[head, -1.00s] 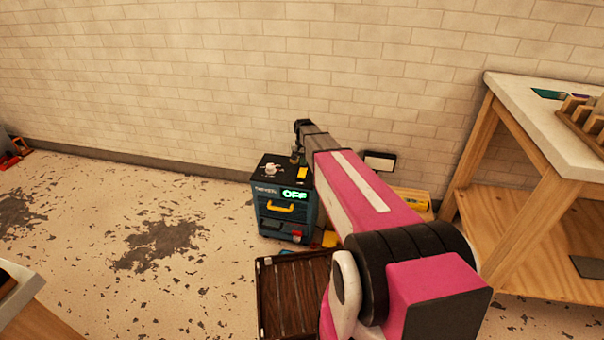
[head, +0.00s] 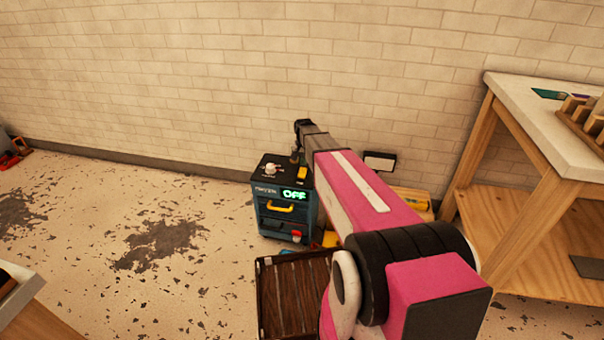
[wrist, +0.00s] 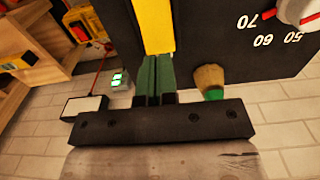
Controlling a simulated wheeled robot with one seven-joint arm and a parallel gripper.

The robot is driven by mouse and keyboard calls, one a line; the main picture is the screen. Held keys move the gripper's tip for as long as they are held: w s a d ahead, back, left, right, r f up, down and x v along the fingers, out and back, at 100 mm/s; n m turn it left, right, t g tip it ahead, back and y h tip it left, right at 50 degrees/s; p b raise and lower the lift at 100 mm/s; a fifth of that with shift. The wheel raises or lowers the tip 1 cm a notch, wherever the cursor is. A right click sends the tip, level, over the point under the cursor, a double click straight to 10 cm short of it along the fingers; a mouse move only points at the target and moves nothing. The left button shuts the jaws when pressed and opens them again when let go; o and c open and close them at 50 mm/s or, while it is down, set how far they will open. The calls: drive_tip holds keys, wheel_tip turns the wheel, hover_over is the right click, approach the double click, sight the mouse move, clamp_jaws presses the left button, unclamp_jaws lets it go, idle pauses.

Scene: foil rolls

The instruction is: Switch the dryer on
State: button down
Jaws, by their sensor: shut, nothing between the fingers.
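The dryer (head: 270,214) is a teal box with a black top, standing on the floor against the wall. Its green display (head: 295,195) reads OFF. A yellow switch piece (head: 302,173) and a pale dial (head: 271,169) sit on its top. In the wrist view the yellow piece (wrist: 152,25) lies just beyond my fingertips, and the dial (wrist: 297,10) is at the upper right, with numbers 50 to 70. My gripper (wrist: 153,62) is shut and empty, its green fingers together at the yellow piece's end. I cannot tell whether they touch. In the head view my arm partly hides it.
A brown slatted tray (head: 265,300) lies in front of the dryer. A wooden workbench (head: 500,92) stands at the right, and a table corner (head: 25,300) shows at lower left. A cork-like piece with a green tip (wrist: 210,80) is beside my fingers. Floor left of the dryer is clear.

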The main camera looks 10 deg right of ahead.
drive_tip(key=shift+f, duration=1.35)
idle(0.8)
drive_tip(key=shift+r, duration=3.55)
drive_tip(key=s+r+n, duration=0.1)
drive_tip(key=s+n, duration=0.3)
drive_tip(key=s, duration=2.5)
drive_tip(key=shift+s+r, duration=0.15)
drive_tip(key=shift+r, duration=0.1)
